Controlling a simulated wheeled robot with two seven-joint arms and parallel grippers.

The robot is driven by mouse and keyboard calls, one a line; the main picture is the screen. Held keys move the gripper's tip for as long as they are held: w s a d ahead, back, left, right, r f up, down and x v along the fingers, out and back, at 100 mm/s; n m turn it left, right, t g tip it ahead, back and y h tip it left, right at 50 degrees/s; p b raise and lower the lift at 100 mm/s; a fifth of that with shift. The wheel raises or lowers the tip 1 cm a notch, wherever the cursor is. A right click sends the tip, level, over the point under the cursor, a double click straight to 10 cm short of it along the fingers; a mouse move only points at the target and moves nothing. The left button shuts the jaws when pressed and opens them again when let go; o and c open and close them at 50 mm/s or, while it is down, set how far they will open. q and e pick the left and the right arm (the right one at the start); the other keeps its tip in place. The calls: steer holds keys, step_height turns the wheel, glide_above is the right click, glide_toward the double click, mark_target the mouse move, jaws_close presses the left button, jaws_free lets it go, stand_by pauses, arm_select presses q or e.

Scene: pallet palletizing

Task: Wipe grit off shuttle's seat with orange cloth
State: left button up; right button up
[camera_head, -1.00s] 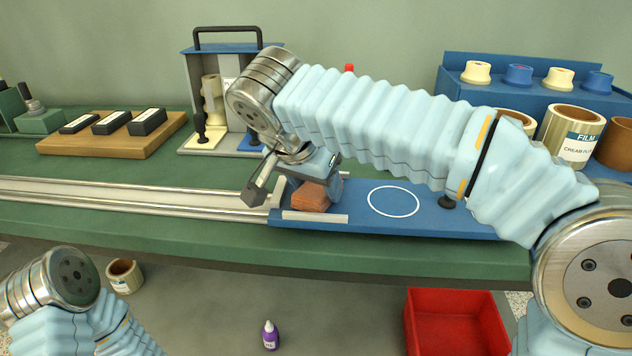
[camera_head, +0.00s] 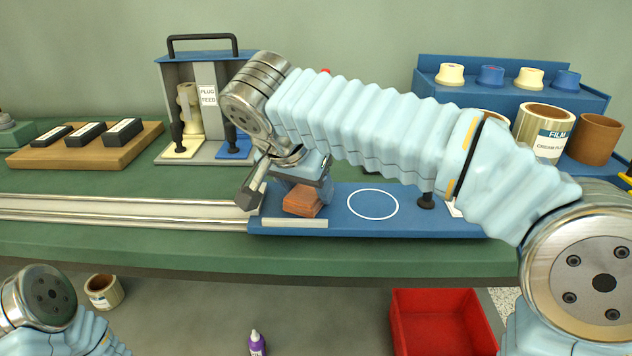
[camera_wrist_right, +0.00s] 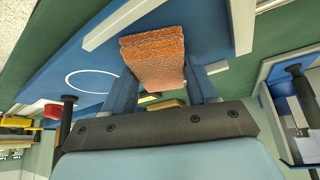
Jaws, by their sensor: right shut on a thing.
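The orange cloth (camera_head: 301,203) is a folded, textured pad, held at the left part of the blue plate (camera_head: 420,222) at the end of the rail. My right gripper (camera_head: 300,186) is shut on it from above. In the right wrist view the cloth (camera_wrist_right: 155,58) sits between the fingers (camera_wrist_right: 163,78). I cannot tell whether its underside touches the plate. A white ring (camera_head: 372,204) is marked on the plate, right of the cloth. No grit shows clearly. Part of my left arm shows at bottom left, but its gripper is out of view.
A pale rail (camera_head: 120,208) runs left from the plate. A black knob (camera_head: 426,201) stands on the plate right of the ring. Behind are a plug feed stand (camera_head: 208,100), a wooden board (camera_head: 85,145) with black blocks and film rolls (camera_head: 543,130). A red bin (camera_head: 440,322) is below.

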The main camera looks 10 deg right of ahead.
steer(key=shift+w+a+p, duration=0.2)
steer(key=shift+a+p, duration=0.05)
steer(key=shift+a, duration=0.4)
steer(key=shift+w+a+p, duration=0.15)
steer(key=shift+a+p, duration=0.05)
steer(key=shift+a, duration=0.4)
steer(key=shift+s+d+f, duration=0.1)
steer(key=shift+d, duration=0.1)
steer(key=shift+s+d+b, duration=0.25)
steer(key=shift+d+b, duration=0.1)
steer(key=shift+d, duration=0.15)
steer(key=shift+s+d+b, duration=0.25)
steer(key=shift+d+b, duration=0.05)
steer(key=shift+d, duration=0.15)
steer(key=shift+s+d+b, duration=0.3)
steer(key=shift+d, duration=0.2)
steer(key=shift+s+d+b, duration=0.25)
steer(key=shift+d, duration=0.25)
steer(key=shift+w+a+p, duration=0.2)
steer(key=shift+a+p, duration=0.25)
steer(key=shift+a, duration=0.15)
steer(key=shift+w+a+p, duration=0.2)
steer(key=shift+a+p, duration=0.1)
steer(key=shift+a, duration=0.5)
steer(key=shift+w+a+p, duration=0.2)
steer(key=shift+a+p, duration=0.05)
steer(key=shift+a, duration=0.65)
